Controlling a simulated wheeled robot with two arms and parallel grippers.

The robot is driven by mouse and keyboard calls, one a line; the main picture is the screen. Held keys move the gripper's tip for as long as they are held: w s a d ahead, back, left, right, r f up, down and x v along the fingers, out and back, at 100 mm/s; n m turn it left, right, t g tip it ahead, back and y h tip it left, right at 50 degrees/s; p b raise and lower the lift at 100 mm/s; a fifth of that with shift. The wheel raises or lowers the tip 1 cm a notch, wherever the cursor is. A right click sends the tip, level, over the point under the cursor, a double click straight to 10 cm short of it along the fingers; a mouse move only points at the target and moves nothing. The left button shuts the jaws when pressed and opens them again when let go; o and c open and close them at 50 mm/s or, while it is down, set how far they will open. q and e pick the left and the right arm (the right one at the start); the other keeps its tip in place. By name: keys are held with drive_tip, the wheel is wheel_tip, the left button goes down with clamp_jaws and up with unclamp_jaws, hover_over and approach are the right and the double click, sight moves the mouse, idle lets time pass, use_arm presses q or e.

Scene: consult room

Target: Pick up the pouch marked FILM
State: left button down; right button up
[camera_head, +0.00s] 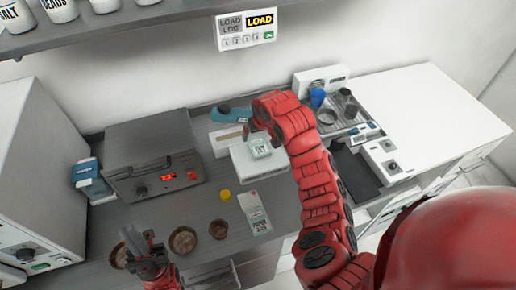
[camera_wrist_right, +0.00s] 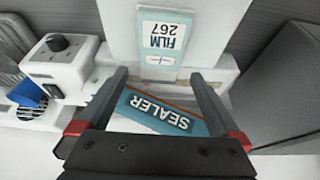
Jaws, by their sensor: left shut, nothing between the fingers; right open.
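The pouch marked FILM 267 is pale with a teal border and shows upside down in the right wrist view (camera_wrist_right: 165,40). It lies on a white surface just beyond my right fingertips, apart from them. In the head view a small pale labelled pouch (camera_head: 260,148) on the white box (camera_head: 275,165) seems to be the same one; its label is too small to read. My right gripper (camera_wrist_right: 157,76) is open and empty, and in the head view it (camera_head: 250,130) is just above that pouch. My left gripper (camera_head: 142,243) is shut and empty at the front left.
A teal SEALER label (camera_wrist_right: 160,112) shows between my right fingers. Another labelled packet (camera_head: 254,213) lies on the counter near a yellow cap (camera_head: 225,195). Brown cups (camera_head: 184,240) stand near my left gripper. A grey machine (camera_head: 150,158) stands left, and trays with instruments lie right.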

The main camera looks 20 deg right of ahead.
sight(255, 138)
drive_tip(key=b+x, duration=0.2)
drive_tip(key=x, duration=0.2)
drive_tip(key=shift+w+f, duration=0.25)
drive_tip(key=c, duration=1.3)
drive_tip(key=shift+r, duration=0.2)
